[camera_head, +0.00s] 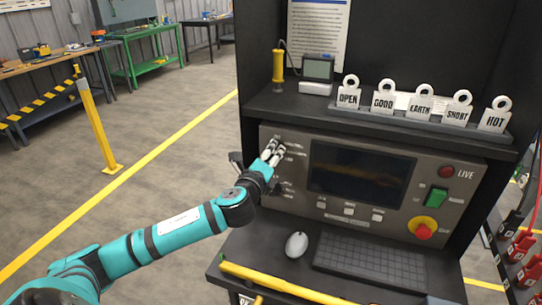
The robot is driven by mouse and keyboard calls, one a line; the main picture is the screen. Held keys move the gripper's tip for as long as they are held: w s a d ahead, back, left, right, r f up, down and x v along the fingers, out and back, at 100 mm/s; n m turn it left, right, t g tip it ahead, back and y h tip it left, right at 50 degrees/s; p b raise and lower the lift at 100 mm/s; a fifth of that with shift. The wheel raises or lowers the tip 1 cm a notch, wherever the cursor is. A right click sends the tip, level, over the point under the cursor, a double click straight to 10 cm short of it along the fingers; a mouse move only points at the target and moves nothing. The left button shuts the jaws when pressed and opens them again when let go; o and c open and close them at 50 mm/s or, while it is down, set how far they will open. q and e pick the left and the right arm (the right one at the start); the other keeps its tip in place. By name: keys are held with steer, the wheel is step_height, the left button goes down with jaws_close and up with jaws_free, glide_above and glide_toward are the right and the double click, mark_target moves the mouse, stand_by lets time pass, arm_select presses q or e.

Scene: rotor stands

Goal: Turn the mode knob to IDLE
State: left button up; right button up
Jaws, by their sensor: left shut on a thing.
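The grey control panel (298,205) is on the console in front of me, with a dark screen (360,173) in its middle. My left gripper (272,151) reaches the upper left part of the panel, left of the screen. Its fingers are shut on the mode knob, which they and the wrist hide. Small labels show around the fingertips, too small to read, so I cannot tell which mode the knob points to. My right gripper is not in view.
A green switch (436,197) and a red emergency button (424,228) are on the panel's right. A mouse (297,244) and a keyboard (370,262) lie below. Several tags, including OPEN (348,97), stand on the shelf above. A yellow bar (285,283) crosses the front edge.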

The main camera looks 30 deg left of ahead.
arm_select(q)
steer(key=shift+f+n, duration=0.15)
steer(key=shift+n, duration=3.95)
steer(key=o, duration=1.1)
steer(key=shift+a, duration=0.1)
steer(key=shift+o, duration=0.2)
steer(key=v, duration=1.2)
steer(key=shift+s+a, duration=0.1)
